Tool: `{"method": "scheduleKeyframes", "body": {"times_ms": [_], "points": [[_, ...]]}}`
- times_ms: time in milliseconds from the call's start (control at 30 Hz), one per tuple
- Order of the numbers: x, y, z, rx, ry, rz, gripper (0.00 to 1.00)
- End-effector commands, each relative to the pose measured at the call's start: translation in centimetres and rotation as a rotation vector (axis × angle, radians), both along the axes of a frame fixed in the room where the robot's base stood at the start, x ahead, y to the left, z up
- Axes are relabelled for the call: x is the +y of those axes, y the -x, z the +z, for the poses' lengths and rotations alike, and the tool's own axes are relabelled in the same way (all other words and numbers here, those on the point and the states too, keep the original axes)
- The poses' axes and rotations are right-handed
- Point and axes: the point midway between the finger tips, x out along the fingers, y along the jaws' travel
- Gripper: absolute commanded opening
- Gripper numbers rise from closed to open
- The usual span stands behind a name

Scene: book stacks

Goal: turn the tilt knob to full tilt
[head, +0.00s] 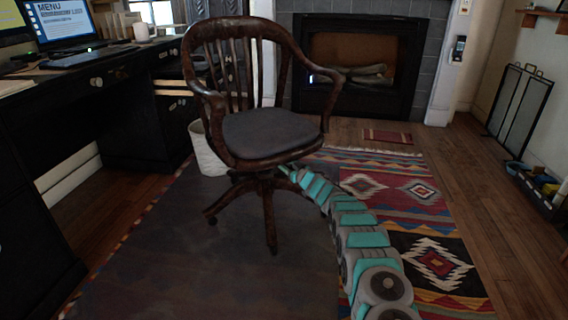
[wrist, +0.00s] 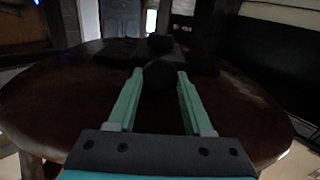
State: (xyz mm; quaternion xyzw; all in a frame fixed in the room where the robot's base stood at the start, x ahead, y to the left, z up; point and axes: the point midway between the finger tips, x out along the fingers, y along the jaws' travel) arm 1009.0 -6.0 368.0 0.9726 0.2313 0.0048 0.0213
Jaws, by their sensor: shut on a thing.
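A dark wooden swivel armchair (head: 268,133) with a padded seat stands on the mat in the head view. My arm reaches under its seat from the right. My gripper's fingers are hidden there by the seat. In the wrist view the broad dark underside of the seat (wrist: 55,100) fills the middle. My gripper (wrist: 160,76) has its two teal fingers on either side of a dark rounded tilt knob (wrist: 159,84) and is shut on it. The knob is too dark to show any mark of its turn.
A dark desk (head: 130,125) with a monitor (head: 62,20) stands at the left. A white bin (head: 207,150) is behind the chair. A patterned rug (head: 425,255) and bare wood floor lie to the right. A fireplace (head: 357,65) is at the back.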

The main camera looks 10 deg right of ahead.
Motion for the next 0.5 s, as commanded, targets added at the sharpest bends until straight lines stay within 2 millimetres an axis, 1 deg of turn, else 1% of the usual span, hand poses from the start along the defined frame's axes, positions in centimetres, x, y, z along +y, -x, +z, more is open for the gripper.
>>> {"method": "scheduleKeyframes", "body": {"times_ms": [167, 400, 500], "points": [[0.11, 0.0, -0.02, -0.033, 0.063, 0.001, 0.0], [0.07, 0.01, 0.01, -0.14, 0.274, 0.0, 0.0], [0.07, 0.01, 0.05, -0.171, 0.336, 0.0, 0.0]]}}
